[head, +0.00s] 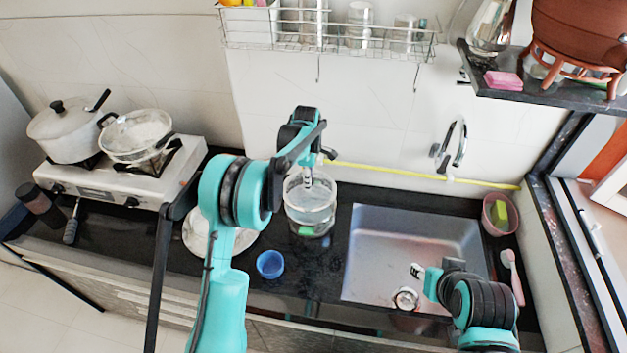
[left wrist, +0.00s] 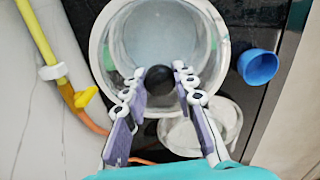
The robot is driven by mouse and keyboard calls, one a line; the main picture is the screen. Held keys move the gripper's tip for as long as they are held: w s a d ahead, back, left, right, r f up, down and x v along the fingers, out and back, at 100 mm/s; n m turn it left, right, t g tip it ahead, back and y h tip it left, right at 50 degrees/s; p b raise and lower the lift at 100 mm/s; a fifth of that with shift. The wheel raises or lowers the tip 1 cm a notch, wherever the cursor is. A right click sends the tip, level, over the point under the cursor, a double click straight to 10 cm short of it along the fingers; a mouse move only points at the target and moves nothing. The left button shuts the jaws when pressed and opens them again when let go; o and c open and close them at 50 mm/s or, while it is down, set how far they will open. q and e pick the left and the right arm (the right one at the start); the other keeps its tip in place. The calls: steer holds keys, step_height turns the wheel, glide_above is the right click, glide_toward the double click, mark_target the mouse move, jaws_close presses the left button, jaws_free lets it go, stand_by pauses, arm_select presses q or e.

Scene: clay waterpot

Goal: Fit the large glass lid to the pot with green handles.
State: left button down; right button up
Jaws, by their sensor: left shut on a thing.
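The pot with green handles stands on the dark counter left of the sink; its green handle (head: 305,231) shows at the front in the head view. The large glass lid (head: 321,196) is over the pot's mouth and also shows in the left wrist view (left wrist: 160,35). I cannot tell whether its rim touches the pot all round. My left gripper (head: 308,178) points down over it, with the lid's black knob between its fingers in the left wrist view (left wrist: 158,100). My right gripper (head: 417,271) is over the sink's front edge; its jaw state is unclear.
A blue cup (head: 270,264) and a pale round dish (head: 196,238), partly behind my left arm, are near the pot. The sink (head: 385,240) is to its right. A stove (head: 95,186) with two pans stands left. A wire rack (head: 335,42) hangs above.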

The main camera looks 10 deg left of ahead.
arm_select(q)
steer(key=shift+f, duration=0.3)
steer(key=shift+d+f+b, duration=0.25)
steer(key=shift+f+b, duration=0.6)
steer(key=shift+f, duration=0.4)
step_height(320, 180, down, 2)
steer(key=shift+a+f+b, duration=0.1)
steer(key=shift+a+b, duration=0.05)
steer(key=shift+b, duration=0.45)
steer(key=shift+f+b, duration=0.5)
steer(key=shift+f, duration=0.15)
steer(key=shift+f+b, duration=0.25)
steer(key=shift+b, duration=0.15)
steer(key=c, duration=1.1)
jaws_free()
steer(key=shift+c, duration=0.2)
